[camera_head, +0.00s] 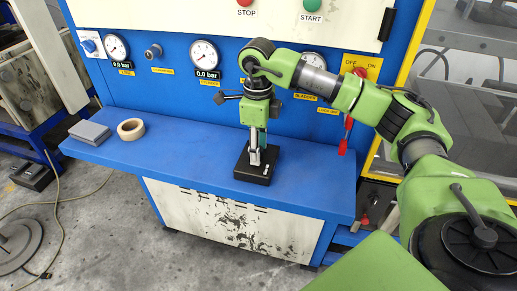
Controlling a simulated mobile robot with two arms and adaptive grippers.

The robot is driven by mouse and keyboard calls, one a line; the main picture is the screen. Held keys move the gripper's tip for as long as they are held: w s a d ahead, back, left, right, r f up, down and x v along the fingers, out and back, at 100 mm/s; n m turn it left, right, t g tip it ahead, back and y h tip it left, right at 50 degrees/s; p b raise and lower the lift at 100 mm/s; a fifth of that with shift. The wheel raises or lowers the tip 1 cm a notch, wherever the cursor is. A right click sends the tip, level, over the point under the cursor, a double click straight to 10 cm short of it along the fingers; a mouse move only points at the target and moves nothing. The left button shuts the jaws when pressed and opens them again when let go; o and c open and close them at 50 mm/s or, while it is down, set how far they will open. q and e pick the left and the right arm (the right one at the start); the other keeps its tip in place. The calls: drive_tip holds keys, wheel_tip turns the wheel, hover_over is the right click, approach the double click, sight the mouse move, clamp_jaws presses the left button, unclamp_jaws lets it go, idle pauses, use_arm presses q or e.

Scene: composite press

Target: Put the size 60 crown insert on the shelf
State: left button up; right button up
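A black block (266,175), which appears to be the crown insert, sits on the blue shelf (190,155) of the press. No size marking is readable on it. My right gripper (255,156) points straight down at the block, with its grey fingers reaching the block's top. The fingers show nearly edge-on, so I cannot tell whether they grip part of it. My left gripper is not in view.
A grey box (90,132) and a tape roll (131,129) lie on the shelf's left part. Gauges (205,60) and a red-handled lever (343,146) are on the blue panel behind. The shelf is clear on both sides of the block.

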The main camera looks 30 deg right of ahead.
wheel_tip(320, 180, up, 12)
drive_tip(key=b, duration=0.1)
drive_tip(key=shift+f, duration=0.2)
idle(0.5)
